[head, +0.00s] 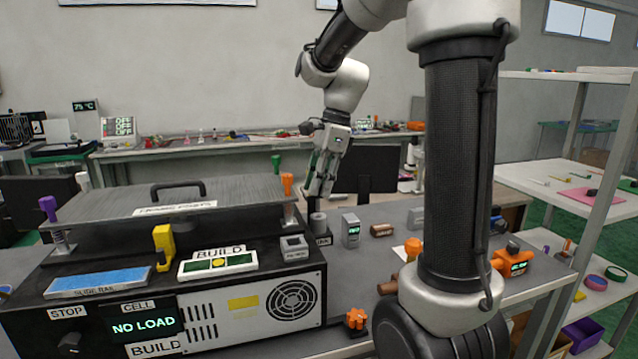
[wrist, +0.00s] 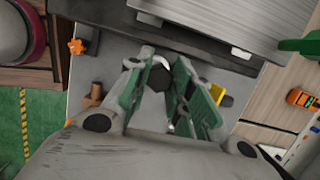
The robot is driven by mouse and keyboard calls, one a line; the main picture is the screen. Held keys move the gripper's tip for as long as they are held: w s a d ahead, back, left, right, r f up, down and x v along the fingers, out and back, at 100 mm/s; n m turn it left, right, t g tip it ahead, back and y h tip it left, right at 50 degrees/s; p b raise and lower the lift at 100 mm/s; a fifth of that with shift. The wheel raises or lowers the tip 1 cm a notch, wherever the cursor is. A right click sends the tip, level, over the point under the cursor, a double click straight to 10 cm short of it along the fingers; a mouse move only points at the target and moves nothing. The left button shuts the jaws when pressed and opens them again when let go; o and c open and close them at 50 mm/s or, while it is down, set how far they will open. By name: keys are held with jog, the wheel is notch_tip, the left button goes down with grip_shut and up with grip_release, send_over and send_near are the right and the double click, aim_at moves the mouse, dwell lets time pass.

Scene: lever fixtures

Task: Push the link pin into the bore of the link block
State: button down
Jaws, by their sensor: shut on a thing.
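My gripper (head: 319,193) points down beside the right end of the black machine. In the wrist view my gripper (wrist: 162,72) has its green-padded fingers closed around a dark, roundish piece (wrist: 160,76), which looks like the end of the link pin. A short grey cylinder (head: 318,222) shows just below the fingertips in the head view; I cannot tell whether it is held or stands on its own. A grey block with a square recess and a small label (head: 294,246) sits at the machine's front right corner and may be the link block. Its bore is not clearly visible.
The machine's grey lid (head: 130,200) with a black handle lies left of my gripper. An orange-topped post (head: 287,185) stands close by on its right end. A grey block (head: 350,230) and a brown cylinder (head: 382,230) stand on the table to the right.

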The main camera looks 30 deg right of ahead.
aim_at(319, 199)
jog(key=shift+f, duration=2.3)
jog(key=c, duration=1.2)
grip_release()
jog(key=shift+r, duration=0.1)
